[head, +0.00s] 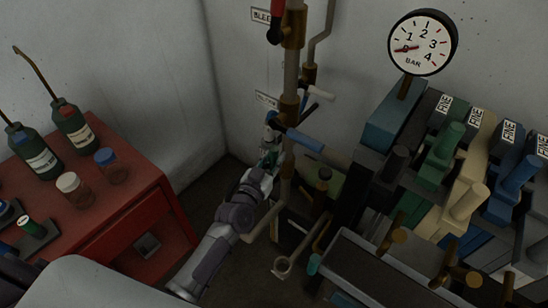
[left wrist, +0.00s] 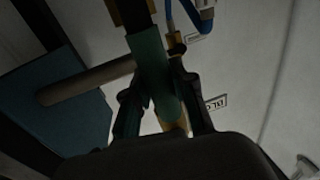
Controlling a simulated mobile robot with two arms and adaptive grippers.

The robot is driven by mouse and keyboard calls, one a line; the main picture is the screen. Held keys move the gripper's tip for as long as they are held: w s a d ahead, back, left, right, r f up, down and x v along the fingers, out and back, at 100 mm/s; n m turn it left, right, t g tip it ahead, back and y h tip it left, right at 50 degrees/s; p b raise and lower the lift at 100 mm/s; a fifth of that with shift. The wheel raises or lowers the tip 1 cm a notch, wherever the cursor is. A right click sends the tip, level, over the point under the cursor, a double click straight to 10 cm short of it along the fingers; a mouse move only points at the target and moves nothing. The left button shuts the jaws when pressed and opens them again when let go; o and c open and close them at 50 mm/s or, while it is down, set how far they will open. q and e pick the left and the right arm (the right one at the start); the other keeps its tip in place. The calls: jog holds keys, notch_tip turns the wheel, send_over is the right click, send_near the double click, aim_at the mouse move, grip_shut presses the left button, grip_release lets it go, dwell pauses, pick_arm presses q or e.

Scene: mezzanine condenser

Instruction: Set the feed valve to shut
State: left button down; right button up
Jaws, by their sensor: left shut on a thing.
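A vertical brass-and-grey pipe (head: 290,85) carries several valves with coloured lever handles. My left gripper (head: 269,153) is at the pipe, just left of it and below the blue lever (head: 304,141). In the left wrist view its two fingers (left wrist: 162,100) are shut on a green handle (left wrist: 148,58), one finger on each side. A brass part (left wrist: 175,129) shows beyond the handle. In the head view the gripper and pipe mostly hide the green handle. I cannot read which label says feed. My right gripper is not in view.
A manifold of coloured blocks (head: 385,105) stands right. A red cabinet (head: 125,215) with bottles stands left.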

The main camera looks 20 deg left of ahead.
pick_arm(q)
jog(key=shift+d, duration=0.15)
jog(key=shift+s+d+m, duration=0.25)
jog(key=shift+d+m, duration=0.35)
jog(key=shift+m, duration=0.3)
jog(key=s+d+f+m+h+b, duration=0.1)
jog(key=d+f+m+h+b, duration=0.1)
jog(key=m, duration=0.7)
jog(key=s+d+f+m+t+h+b, duration=0.1)
jog(key=d+f+m+h+b, duration=0.1)
jog(key=d+f+m+b, duration=0.3)
jog(key=shift+s+d+f+m+b, duration=0.2)
jog(key=shift+s+f+m+b, duration=0.15)
jog(key=shift+f+m+b, duration=1.5)
jog(key=shift+r+m, duration=0.45)
jog(key=c, duration=0.9)
grip_release()
jog(key=shift+r, duration=0.1)
